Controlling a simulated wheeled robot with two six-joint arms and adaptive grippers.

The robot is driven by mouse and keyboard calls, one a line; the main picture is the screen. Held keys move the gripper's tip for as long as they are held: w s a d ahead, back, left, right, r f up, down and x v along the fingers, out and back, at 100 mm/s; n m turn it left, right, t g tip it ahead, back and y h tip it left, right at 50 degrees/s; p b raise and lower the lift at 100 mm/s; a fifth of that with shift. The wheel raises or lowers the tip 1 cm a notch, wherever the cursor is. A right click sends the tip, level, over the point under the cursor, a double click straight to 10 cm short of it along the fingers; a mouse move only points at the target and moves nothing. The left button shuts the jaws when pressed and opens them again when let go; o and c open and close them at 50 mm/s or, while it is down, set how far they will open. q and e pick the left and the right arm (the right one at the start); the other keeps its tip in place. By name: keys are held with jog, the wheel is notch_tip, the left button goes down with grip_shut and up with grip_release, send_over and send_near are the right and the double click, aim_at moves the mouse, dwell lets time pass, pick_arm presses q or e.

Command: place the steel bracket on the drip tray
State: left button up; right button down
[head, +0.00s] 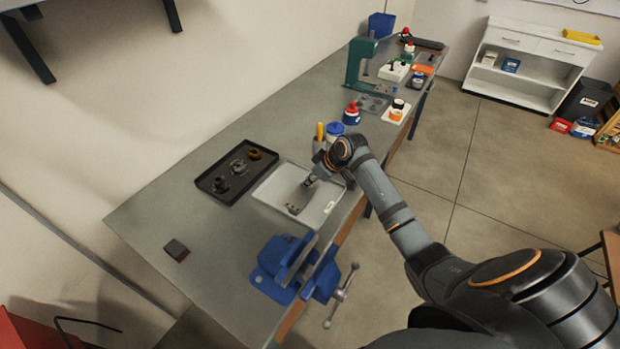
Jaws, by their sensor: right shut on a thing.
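My right gripper (308,182) reaches in over a pale grey, shallow-walled tub (273,196) and points down and left. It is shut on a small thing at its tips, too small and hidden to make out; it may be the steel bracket. A small dark grey part (293,209) lies on the tub floor, just below the gripper; I cannot tell what it is. A black rimmed tray (212,192), probably the drip tray, lies left of the tub and holds a dark part (221,184), a grey part (238,167) and a brown ring (255,154). My left gripper is not in view.
A blue vise (284,266) stands at the bench's near edge. Bottles, including a blue-capped one (335,130), stand behind the tub. A green press (356,62) is farther back. A dark red-edged block (176,250) lies front left. The bench (150,215) is clear around it.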

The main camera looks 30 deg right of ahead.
jog(key=c, duration=1.2)
grip_release()
jog(key=shift+f, duration=0.1)
jog(key=shift+b+v, duration=0.75)
jog(key=shift+v, duration=5.35)
